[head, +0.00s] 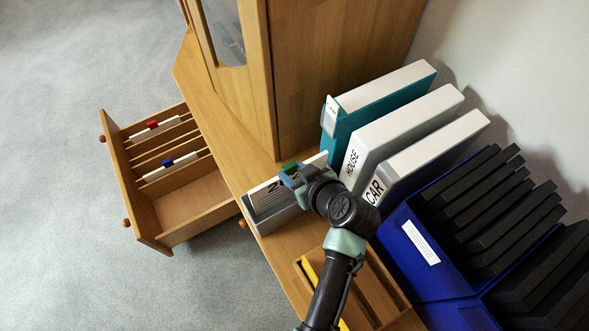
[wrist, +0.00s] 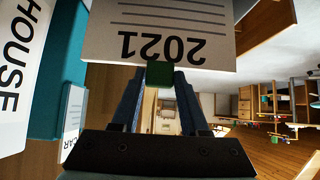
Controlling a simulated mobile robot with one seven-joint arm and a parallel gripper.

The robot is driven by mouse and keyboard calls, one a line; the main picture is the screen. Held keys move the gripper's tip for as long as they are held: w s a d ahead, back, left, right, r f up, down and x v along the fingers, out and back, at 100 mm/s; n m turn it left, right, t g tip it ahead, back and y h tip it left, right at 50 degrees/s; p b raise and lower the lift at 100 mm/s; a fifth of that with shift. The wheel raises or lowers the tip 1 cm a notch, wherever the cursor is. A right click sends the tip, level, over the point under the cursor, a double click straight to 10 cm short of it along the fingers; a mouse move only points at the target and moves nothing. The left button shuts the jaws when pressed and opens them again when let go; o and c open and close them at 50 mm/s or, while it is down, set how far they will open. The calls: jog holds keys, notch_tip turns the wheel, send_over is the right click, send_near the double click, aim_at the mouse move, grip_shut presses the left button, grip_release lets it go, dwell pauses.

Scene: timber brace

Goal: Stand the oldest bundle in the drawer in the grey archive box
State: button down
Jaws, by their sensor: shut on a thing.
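My gripper (head: 290,172) is shut on the green tab (wrist: 160,72) of a white bundle marked 2021 (wrist: 165,30). In the wrist view the tab sits between the fingertips and the sheet's number appears upside down. In the head view the bundle (head: 262,188) is at the grey archive box (head: 272,216) on the wooden top; my arm hides part of both. I cannot tell how deep the bundle is in the box. The open drawer (head: 190,204) holds a bundle with a red tab (head: 152,125) and one with a blue tab (head: 167,162).
Blue boxes of black folders (head: 420,243) stand farther right. A wooden tray (head: 375,285) lies beside my arm. A wooden cabinet (head: 340,60) stands behind. The drawer's front part is empty.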

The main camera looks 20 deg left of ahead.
jog(key=shift+f+b, duration=2.05)
jog(key=shift+f, duration=0.6)
grip_release()
notch_tip(320, 180, up, 8)
jog(key=p, duration=0.7)
